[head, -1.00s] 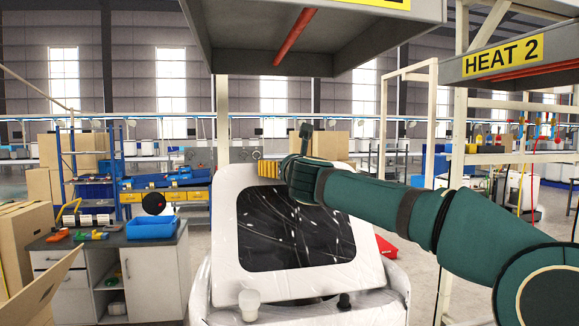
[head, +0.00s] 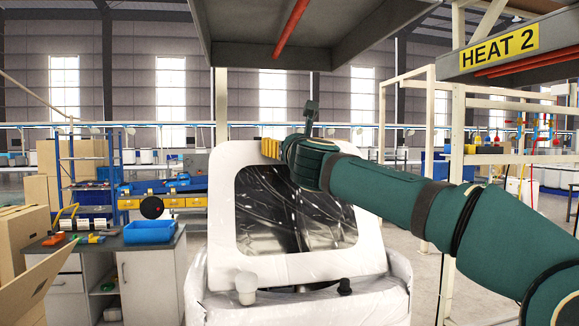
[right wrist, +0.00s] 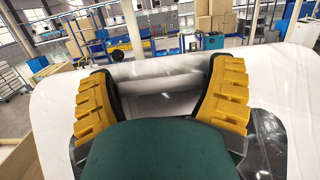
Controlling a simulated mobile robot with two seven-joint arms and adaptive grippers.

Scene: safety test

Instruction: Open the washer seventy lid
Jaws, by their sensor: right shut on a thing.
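The washer (head: 300,308) stands in front of me in the head view. Its white-framed lid (head: 300,269) is raised and leans back, with a dark see-through window in it. My right gripper (head: 270,148) is shut on the lid's top edge, right of its top left corner in the picture. In the right wrist view, the yellow fingers (right wrist: 160,78) straddle the lid's white edge, and my green wrist hides part of the window. My left gripper is not in view.
A grey-topped bench (head: 100,245) with a blue bin (head: 151,230) and small tools stands left of the washer. An open cardboard box (head: 25,240) is at the left edge. A grey hood (head: 300,45) hangs above. Open floor lies to the right, beyond my arm.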

